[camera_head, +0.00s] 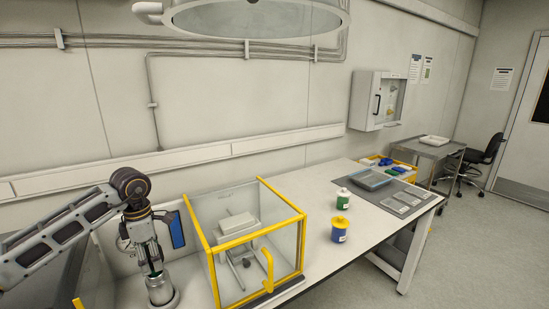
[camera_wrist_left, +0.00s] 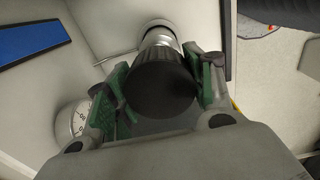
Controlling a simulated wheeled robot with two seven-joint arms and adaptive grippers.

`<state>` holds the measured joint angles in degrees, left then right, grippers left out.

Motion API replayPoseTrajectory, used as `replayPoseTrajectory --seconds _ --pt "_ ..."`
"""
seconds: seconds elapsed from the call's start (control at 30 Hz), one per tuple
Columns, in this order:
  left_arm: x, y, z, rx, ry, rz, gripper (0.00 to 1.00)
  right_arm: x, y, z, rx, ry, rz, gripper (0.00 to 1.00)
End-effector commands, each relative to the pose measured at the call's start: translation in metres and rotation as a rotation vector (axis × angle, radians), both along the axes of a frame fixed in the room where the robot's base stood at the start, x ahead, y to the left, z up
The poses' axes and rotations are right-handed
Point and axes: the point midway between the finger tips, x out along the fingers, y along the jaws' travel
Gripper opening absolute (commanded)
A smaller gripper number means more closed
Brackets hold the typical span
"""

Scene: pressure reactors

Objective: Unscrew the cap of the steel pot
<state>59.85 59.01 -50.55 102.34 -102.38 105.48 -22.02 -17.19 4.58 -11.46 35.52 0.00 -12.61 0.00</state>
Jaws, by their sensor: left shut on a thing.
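The steel pot (camera_head: 160,291) stands upright on the bench at the lower left in the head view. My left gripper (camera_head: 155,268) points down over its top. In the left wrist view, the black ribbed cap (camera_wrist_left: 162,88) sits between the two green-padded fingers of the left gripper (camera_wrist_left: 163,85), with the steel body (camera_wrist_left: 158,37) beyond it. The fingers are shut on the cap. Whether the cap is loose on the pot cannot be told. My right gripper is not in view.
A yellow-framed clear enclosure (camera_head: 212,262) stands just right of the pot. A gauge (camera_wrist_left: 72,122) is close beside it in the wrist view. A green-labelled jar (camera_head: 343,203) and a blue jar (camera_head: 339,231) stand further right, near a grey mat (camera_head: 372,200).

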Motion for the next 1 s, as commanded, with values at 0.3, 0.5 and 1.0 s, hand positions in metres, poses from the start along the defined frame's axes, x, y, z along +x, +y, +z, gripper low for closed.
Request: replayPoseTrajectory --seconds 0.3,0.5,1.0 --pt "0.0 0.0 0.011 -0.001 -0.001 0.0 0.25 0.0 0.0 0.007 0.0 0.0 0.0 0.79" --pt "0.0 0.0 0.017 -0.001 -0.001 0.0 0.25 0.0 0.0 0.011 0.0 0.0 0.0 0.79" --pt "0.0 0.0 0.023 0.0 0.0 0.0 0.25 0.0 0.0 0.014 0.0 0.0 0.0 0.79"
